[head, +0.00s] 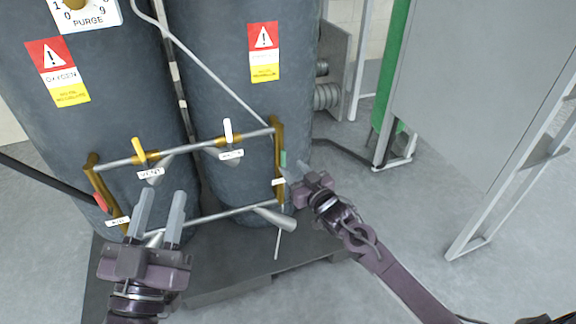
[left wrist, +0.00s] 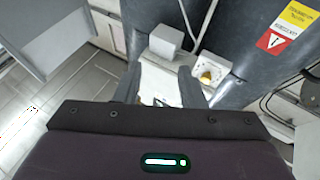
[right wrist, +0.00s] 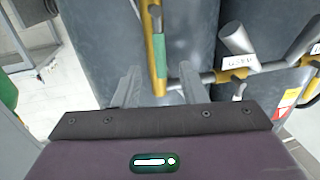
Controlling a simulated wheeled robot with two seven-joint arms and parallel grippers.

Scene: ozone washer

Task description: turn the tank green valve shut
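The green valve handle (head: 283,158) is a small upright lever on the right brass upright of the pipe frame, in front of the right tank. It shows in the right wrist view (right wrist: 160,57) as a green bar lying along the brass upright. My right gripper (head: 292,182) is beside it, just to its lower right. In the right wrist view its fingers (right wrist: 160,84) are open, one on each side of the brass upright, with the green handle slightly beyond. My left gripper (head: 159,208) is open and empty in front of the left tank's lower pipes.
Two dark tanks (head: 215,90) stand on a low plinth (head: 235,268). Other valves are yellow (head: 138,150), white (head: 228,130) and red (head: 101,202). Grey outlet cones project from the pipes. A grey cabinet (head: 480,80) stands at right; the floor before it is clear.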

